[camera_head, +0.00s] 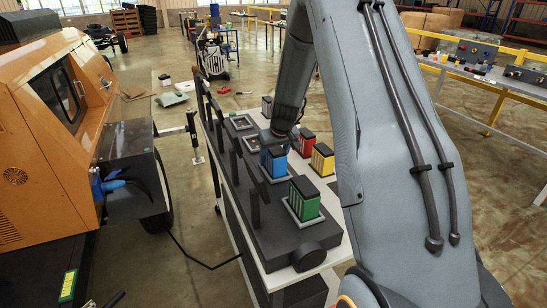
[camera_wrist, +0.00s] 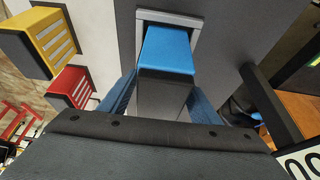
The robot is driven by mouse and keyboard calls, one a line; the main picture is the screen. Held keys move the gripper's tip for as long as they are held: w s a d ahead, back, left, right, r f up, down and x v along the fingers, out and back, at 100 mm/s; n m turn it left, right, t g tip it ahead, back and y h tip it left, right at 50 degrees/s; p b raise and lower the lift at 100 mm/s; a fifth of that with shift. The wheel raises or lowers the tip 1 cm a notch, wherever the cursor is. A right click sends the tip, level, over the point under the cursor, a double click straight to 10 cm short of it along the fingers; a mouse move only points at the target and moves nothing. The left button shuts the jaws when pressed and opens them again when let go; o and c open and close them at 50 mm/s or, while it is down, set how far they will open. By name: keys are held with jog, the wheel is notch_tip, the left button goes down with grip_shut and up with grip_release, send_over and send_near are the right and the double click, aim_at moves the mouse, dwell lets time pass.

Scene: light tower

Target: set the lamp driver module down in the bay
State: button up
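A blue module (camera_head: 274,164) with a dark cap stands in a pale-rimmed bay (camera_head: 268,181) on top of the dark light tower body. In the wrist view the blue module (camera_wrist: 166,50) lies between the two fingers of my gripper (camera_wrist: 163,92). The fingers bear on its two sides with no visible gap, so my gripper looks shut on it. The bay's pale rim (camera_wrist: 160,15) shows behind the module in the wrist view. Whether the module is fully seated in the bay is hidden. In the head view my fingertips are mostly hidden by the arm and the module.
A green module (camera_head: 304,198) stands in a nearer bay. A red module (camera_head: 306,144) and a yellow module (camera_head: 322,159) stand on the white tabletop (camera_head: 335,222) to the right. Dark upright posts (camera_head: 255,208) line the tower's left side. An orange machine (camera_head: 40,140) is at left.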

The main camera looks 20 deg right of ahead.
dwell(0.3)
jog(key=b+v, duration=0.2)
jog(key=v, duration=1)
jog(key=shift+r, duration=0.15)
